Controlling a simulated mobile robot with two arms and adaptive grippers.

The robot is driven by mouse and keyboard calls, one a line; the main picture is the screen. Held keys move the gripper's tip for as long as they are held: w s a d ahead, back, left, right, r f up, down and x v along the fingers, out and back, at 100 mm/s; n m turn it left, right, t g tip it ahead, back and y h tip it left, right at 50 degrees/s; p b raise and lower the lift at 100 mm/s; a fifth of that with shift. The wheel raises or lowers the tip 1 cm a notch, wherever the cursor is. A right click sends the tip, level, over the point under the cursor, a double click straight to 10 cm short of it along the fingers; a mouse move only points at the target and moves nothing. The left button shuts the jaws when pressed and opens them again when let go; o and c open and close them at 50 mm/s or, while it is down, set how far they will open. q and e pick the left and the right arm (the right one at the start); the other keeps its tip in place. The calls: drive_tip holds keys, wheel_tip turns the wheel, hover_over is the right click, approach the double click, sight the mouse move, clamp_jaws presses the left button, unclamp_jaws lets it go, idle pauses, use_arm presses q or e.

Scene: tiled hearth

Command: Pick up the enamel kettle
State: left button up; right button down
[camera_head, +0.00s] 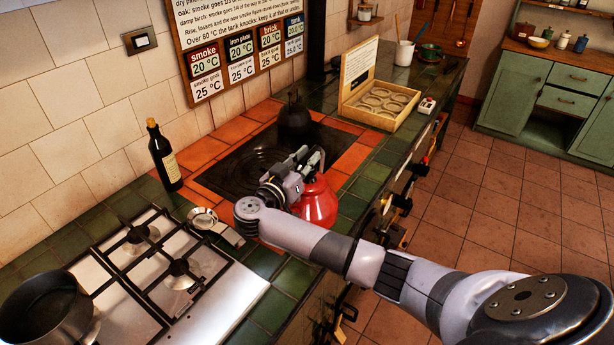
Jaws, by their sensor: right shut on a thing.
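The red enamel kettle (318,204) stands at the front edge of the dark hob plate, on or just above the orange tile border; I cannot tell whether its base touches. My right gripper (312,160) is at the kettle's top, shut on it around the handle area. My right wrist and forearm cover the kettle's left and lower parts. My left gripper does not show.
A dark kettle (295,121) stands at the back of the plate. A dark bottle (164,156) stands by the wall. A gas hob with a dark pot (45,310) is at the lower left. An open wooden box (378,104) lies to the right. Green tiles beside the plate are partly clear.

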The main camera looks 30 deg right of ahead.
wheel_tip(320, 180, up, 14)
drive_tip(key=b, duration=0.1)
drive_tip(key=shift+f, duration=0.25)
idle(1.4)
